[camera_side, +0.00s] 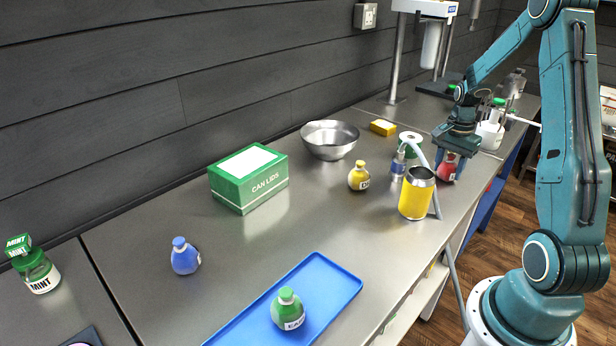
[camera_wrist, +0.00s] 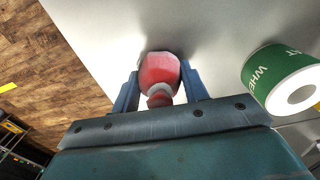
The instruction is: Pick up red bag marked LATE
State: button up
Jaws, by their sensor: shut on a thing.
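The red bag (camera_side: 447,168) is at the right part of the steel bench in the side view, with a pale label low on it that is too small to read. My gripper (camera_side: 450,160) points down over it, with a blue finger on either side. In the wrist view the red bag (camera_wrist: 159,72) sits between the two blue fingers of my gripper (camera_wrist: 160,88), its neck toward the palm. The fingers are shut on it. I cannot tell whether its base touches the bench.
A green WHEAT-marked roll or tub (camera_wrist: 285,80) stands close by the bag. A yellow can (camera_side: 417,195), a clear bottle (camera_side: 398,163) and a pale hose are near. A yellow bag (camera_side: 359,177), blue bag (camera_side: 185,256) and green bag (camera_side: 288,309) on a blue tray (camera_side: 335,278) stand farther left.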

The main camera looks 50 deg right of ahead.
aim_at(451, 156)
jog(key=shift+r, duration=0.15)
notch_tip(451, 156, up, 20)
dwell(0.9)
dwell(0.5)
